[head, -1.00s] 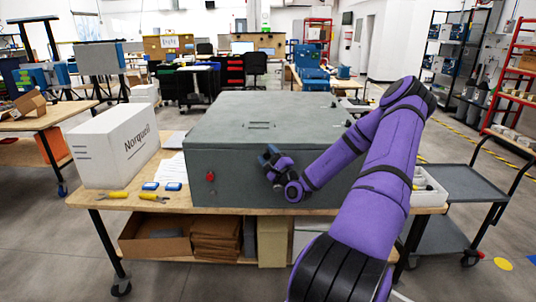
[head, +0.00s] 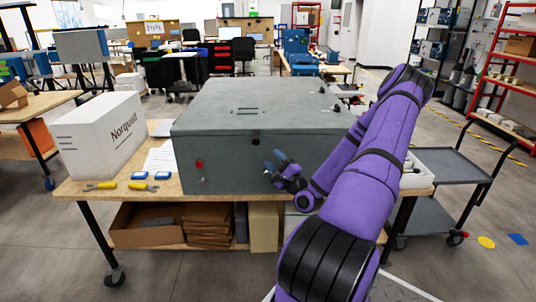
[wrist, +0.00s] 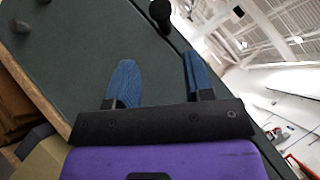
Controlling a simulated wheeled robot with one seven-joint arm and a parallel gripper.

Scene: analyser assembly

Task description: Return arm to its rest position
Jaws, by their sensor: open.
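My purple arm reaches in from the lower right in the head view. I cannot tell the exact gap between fingers and box. The box lid looks closed.
The box stands on a wooden workbench (head: 115,192). A white Norquail carton (head: 100,140), yellow-handled tools (head: 142,186) and small blue items (head: 160,175) are on its left. A white bin (head: 412,178) is at the right end, beside a grey cart (head: 455,165). Cardboard (head: 207,222) lies on the lower shelf.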

